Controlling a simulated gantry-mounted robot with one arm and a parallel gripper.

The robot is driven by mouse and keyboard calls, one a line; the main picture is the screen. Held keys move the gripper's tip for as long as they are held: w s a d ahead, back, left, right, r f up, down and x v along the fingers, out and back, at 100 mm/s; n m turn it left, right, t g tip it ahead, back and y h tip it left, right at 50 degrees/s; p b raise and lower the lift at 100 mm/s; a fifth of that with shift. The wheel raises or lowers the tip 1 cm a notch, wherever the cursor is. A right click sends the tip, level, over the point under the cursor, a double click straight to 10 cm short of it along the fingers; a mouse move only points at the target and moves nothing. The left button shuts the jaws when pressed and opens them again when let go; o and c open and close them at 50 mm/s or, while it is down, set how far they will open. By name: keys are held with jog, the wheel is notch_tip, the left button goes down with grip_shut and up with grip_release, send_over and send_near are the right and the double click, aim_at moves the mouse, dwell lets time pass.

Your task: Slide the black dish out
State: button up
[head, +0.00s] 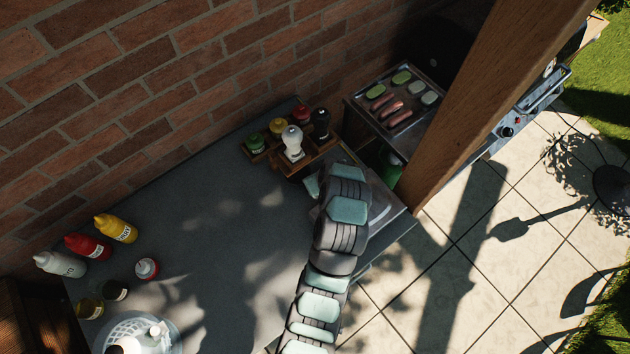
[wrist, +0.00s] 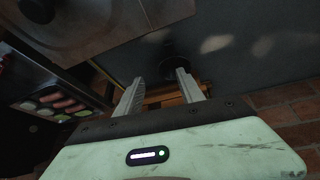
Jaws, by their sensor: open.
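My gripper (wrist: 160,76) is open in the wrist view, with its two grey fingers spread and no object visibly held. A dark round thing (wrist: 178,68) shows just beyond the fingertips, beside the wooden rack (wrist: 165,97). It is too dim to tell whether it is the black dish. In the head view, my arm covers the area right of the wooden rack (head: 322,158), and my fingers are mostly hidden. I cannot clearly make out the black dish in the head view.
The rack holds several jars and a white-topped bottle (head: 292,141). Sauce bottles (head: 88,247) and a white basket (head: 165,335) stand at the left. A food tray (head: 401,98) and wooden post (head: 490,110) are to the right. The middle of the grey table (head: 215,220) is clear.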

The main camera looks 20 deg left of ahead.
jog(key=shift+s+a+f+n+g, duration=0.15)
jog(key=shift+s+n+g, duration=0.15)
jog(key=shift+s+g, duration=0.55)
jog(key=shift+s+t, duration=0.2)
jog(key=shift+t, duration=0.05)
jog(key=p, duration=0.1)
send_near(295, 179)
jog(key=f, duration=0.2)
jog(key=d+f, duration=0.2)
jog(key=f, duration=0.1)
jog(key=shift+s+d+f, duration=0.2)
jog(key=shift+d+f, duration=0.05)
jog(key=shift+f, duration=0.1)
jog(key=shift+c, duration=0.5)
grip_shut()
